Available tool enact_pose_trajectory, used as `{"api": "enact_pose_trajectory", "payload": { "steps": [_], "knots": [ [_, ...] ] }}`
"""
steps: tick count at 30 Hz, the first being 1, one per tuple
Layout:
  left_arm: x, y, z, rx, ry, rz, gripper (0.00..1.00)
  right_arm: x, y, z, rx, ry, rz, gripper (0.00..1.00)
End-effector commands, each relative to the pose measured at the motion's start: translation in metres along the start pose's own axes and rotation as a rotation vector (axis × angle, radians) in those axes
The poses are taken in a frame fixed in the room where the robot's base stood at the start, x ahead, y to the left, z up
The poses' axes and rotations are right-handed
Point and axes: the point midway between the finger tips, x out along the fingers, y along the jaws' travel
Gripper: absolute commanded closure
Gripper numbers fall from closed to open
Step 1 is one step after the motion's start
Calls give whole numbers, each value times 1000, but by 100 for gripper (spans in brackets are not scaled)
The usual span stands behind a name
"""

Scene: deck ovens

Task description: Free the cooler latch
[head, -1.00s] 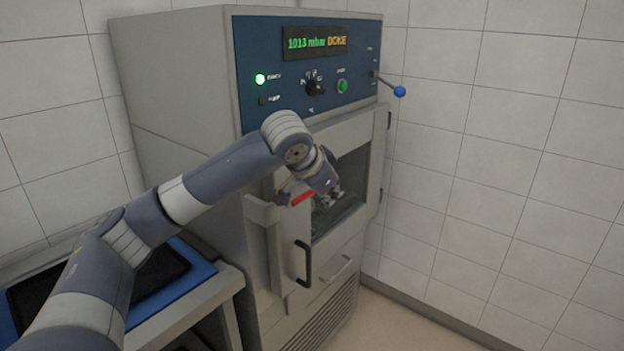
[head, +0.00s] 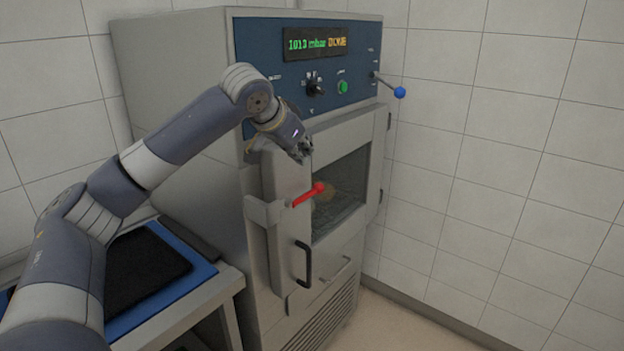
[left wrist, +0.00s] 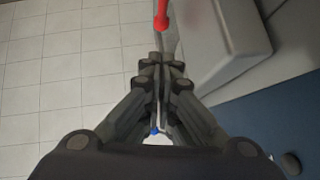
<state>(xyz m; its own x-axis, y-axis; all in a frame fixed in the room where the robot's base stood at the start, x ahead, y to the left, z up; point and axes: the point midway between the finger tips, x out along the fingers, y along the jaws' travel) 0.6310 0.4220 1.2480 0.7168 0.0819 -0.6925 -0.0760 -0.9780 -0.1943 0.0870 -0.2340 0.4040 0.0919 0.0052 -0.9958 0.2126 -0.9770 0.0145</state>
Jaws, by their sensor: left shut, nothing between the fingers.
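The cooler (head: 180,110) is a tall grey cabinet with a blue control panel and a windowed door. Its latch is a red handle (head: 310,194) with a rounded red end, on a grey bracket at the left edge of the door (head: 362,175). The red handle also shows at the top of the left wrist view (left wrist: 161,14). My left gripper (head: 303,155) is above the red handle, in front of the door's upper left part, apart from the handle. Its fingers (left wrist: 160,68) are together with nothing between them. My right gripper is not in view.
A black door handle (head: 303,264) is below the latch. A lever with a blue ball (head: 399,92) sticks out at the panel's right. A blue-topped table with a dark tray (head: 145,265) stands at the left. The tiled wall is close on the right.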

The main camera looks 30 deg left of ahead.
Motion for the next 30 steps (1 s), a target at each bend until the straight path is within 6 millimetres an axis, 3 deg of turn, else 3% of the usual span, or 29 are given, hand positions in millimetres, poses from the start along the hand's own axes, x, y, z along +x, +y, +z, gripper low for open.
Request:
{"api": "enact_pose_trajectory", "payload": {
  "steps": [13,21,30],
  "knots": [
    [90,0,0,0,-4,0,100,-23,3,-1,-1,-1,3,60],
    [112,-1,25,1,-2,-2,100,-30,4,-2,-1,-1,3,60],
    [116,0,29,1,0,-1,100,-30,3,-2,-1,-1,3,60]
  ]
}}
